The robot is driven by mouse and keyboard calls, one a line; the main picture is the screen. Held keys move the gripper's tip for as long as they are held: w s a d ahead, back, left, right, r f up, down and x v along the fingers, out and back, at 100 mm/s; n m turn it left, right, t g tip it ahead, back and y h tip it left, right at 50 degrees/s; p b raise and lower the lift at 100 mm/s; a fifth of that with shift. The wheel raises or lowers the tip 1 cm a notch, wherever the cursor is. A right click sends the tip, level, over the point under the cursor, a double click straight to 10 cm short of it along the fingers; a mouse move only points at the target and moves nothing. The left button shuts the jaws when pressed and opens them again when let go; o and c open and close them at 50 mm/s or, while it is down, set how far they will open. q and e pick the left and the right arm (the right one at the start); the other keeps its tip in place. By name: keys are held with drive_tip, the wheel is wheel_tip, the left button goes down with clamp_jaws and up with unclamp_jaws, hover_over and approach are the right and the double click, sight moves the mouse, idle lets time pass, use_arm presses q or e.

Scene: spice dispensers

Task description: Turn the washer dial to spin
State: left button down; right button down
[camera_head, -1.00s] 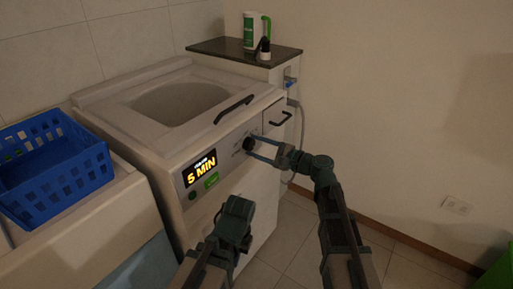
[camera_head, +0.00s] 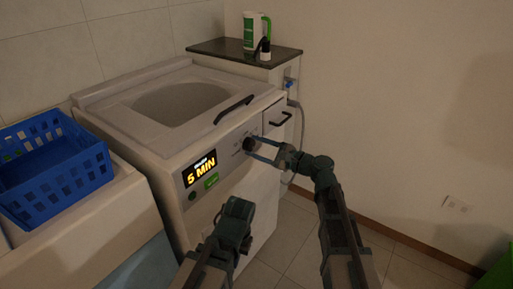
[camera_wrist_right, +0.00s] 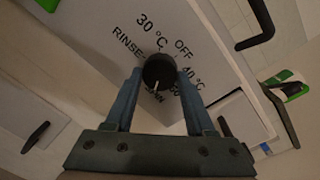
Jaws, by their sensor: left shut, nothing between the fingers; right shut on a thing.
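The washer dial (camera_head: 249,144) is a round black knob on the washer's (camera_head: 236,178) sloped front panel. In the right wrist view the dial (camera_wrist_right: 160,70) sits between the two blue fingers of my right gripper (camera_wrist_right: 160,76), which is shut on it. The dial's white mark points down and slightly left, close to the partly hidden SPIN label. RINSE, 30 °C, OFF and 40 °C are readable around it. In the head view my right gripper (camera_head: 257,149) reaches the dial from the right. My left gripper (camera_head: 236,212) is low in front of the washer, away from the dial; its fingers are hard to make out.
A lit display (camera_head: 199,169) reads 5 MIN, with a green button (camera_head: 211,181) beside it. A black lid handle (camera_head: 235,108) and drawer handle (camera_head: 281,119) stick out near the dial. A blue basket (camera_head: 50,170) stands left. Bottles stand on a dark shelf (camera_head: 222,48) behind.

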drive_tip(key=shift+c, duration=1.2)
unclamp_jaws()
drive_tip(key=shift+s+d, duration=0.1)
drive_tip(key=v, duration=1.3)
drive_tip(key=shift+d, duration=0.25)
drive_tip(key=shift+s, duration=0.1)
